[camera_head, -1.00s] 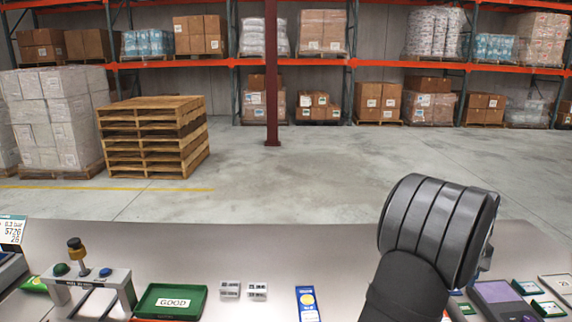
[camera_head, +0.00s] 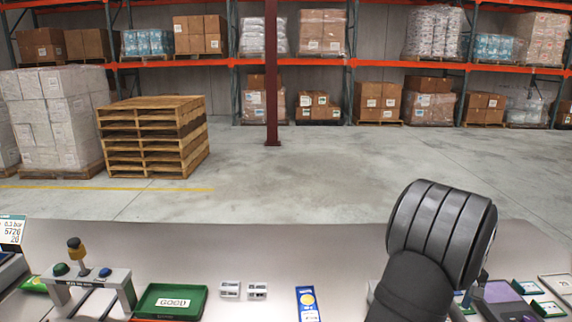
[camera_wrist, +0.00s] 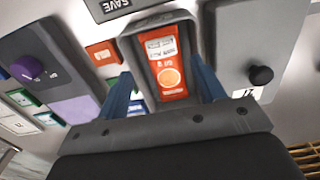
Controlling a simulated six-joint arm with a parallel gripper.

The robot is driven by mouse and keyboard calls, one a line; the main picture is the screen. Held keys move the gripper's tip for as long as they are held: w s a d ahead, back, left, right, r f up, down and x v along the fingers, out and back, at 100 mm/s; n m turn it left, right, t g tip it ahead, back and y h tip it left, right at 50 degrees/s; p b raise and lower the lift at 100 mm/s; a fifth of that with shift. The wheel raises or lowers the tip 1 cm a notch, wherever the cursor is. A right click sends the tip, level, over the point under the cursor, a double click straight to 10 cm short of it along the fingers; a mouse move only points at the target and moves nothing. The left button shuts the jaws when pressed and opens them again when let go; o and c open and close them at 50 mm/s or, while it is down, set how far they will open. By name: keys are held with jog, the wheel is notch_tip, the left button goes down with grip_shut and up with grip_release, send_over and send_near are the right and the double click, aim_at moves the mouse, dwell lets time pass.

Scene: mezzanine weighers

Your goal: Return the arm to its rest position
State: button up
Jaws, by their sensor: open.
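My arm (camera_head: 440,235) rises at the right of the head view, its black rounded joint over the table. My gripper is not visible in the head view. In the wrist view my gripper (camera_wrist: 165,80) shows two blue fingers spread apart, with nothing held between them.
A green GOOD tray (camera_head: 172,301), two small grey blocks (camera_head: 243,290) and a blue-yellow packet (camera_head: 307,303) lie on the pale table (camera_head: 330,250). A button stand (camera_head: 95,283) is at left. In the wrist view, grey units with a purple knob (camera_wrist: 27,68) and black knob (camera_wrist: 261,75) flank the device.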

jog(key=s+d+r, duration=0.3)
jog(key=s+r, duration=0.3)
jog(key=s, duration=0.4)
jog(key=shift+w+a+f, duration=1.1)
jog(key=shift+w+a, duration=0.6)
jog(key=shift+a, duration=2.65)
jog(key=shift+w+a+f, duration=1.15)
jog(key=shift+w+a, duration=0.6)
jog(key=shift+a, duration=2.6)
jog(key=shift+w+a+f, duration=1.1)
jog(key=shift+w+a, duration=0.6)
jog(key=shift+a, duration=2.65)
jog(key=shift+o, duration=0.3)
